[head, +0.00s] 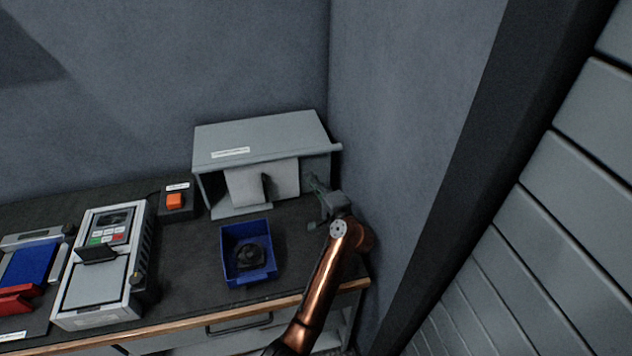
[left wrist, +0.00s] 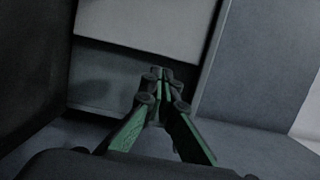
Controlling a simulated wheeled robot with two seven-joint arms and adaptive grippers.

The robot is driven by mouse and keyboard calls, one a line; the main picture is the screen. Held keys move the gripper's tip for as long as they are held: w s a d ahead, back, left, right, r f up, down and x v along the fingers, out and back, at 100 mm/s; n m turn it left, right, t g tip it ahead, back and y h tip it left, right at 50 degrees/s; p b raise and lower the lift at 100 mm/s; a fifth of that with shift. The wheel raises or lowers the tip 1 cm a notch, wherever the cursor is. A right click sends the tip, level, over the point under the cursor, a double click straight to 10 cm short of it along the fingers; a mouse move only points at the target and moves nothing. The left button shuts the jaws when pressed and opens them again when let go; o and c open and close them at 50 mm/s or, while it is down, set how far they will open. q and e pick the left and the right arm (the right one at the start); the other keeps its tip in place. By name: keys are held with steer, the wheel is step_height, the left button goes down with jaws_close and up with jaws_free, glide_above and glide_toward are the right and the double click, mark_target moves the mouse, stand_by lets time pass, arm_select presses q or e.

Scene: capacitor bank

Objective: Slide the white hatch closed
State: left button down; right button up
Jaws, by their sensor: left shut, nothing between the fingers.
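The white hatch (head: 246,186) is a pale panel in the front of a grey cabinet (head: 260,136), with a dark upright handle (head: 267,186) on its face. Dark open gaps show at the left and right of the pale panels. My left gripper (head: 314,182) is at the right end of the cabinet front, right of the handle. In the left wrist view its green fingers (left wrist: 161,75) are together and empty, with a pale panel (left wrist: 150,25) beyond them. I cannot tell whether the fingertips touch it. My right gripper is not in view.
A blue bin (head: 249,268) with a dark round part stands in front of the cabinet. An orange button box (head: 175,201) and a grey device with a screen (head: 105,260) stand left on the dark bench. A wall is close on the right.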

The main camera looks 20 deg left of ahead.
mark_target(273, 174)
arm_select(q)
steer(key=shift+x, duration=1.05)
steer(key=shift+w+a+p, duration=0.25)
steer(key=shift+a+p, duration=0.1)
steer(key=shift+a, duration=0.1)
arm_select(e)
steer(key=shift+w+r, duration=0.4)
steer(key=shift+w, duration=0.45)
